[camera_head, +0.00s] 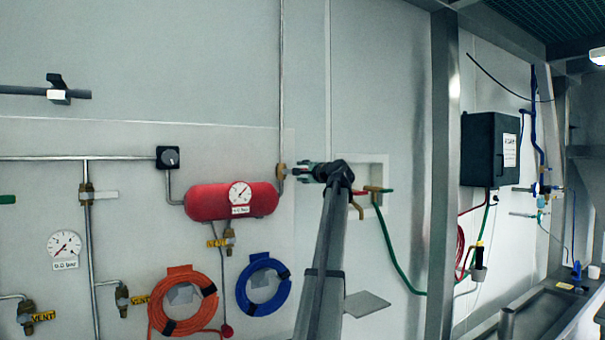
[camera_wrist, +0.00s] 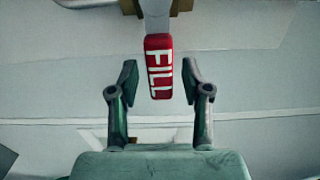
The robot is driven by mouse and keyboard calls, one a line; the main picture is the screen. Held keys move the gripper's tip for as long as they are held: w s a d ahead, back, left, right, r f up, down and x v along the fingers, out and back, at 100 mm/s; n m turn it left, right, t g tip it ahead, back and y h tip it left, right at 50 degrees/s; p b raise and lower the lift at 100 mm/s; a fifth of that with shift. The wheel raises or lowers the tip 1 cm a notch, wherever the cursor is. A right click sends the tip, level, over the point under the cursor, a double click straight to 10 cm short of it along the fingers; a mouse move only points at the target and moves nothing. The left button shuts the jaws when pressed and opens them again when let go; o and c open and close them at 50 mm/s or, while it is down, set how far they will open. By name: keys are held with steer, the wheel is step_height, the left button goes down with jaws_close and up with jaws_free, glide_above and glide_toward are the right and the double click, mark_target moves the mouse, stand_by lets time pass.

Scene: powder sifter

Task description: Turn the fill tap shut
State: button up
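The fill tap shows in the wrist view as a red handle (camera_wrist: 158,66) with white FILL lettering, on a grey stem below a brass body (camera_wrist: 175,8). My gripper (camera_wrist: 159,78) is open. One finger stands on each side of the red handle, with a visible gap on both sides, so neither finger appears to touch it. In the head view my gripper (camera_head: 297,171) points left at a brass fitting (camera_head: 281,172) on the vertical pipe, just right of the red tank. The red handle is hard to make out there.
The red tank (camera_head: 215,200) with a gauge is close left of my gripper. An orange hose coil (camera_head: 160,300) and a blue one (camera_head: 242,287) hang below. A brass tap with a green hose (camera_head: 390,240) is to the right. A metal post (camera_head: 441,180) stands farther right.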

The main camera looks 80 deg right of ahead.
steer(key=v, duration=1.2)
stand_by(0.4)
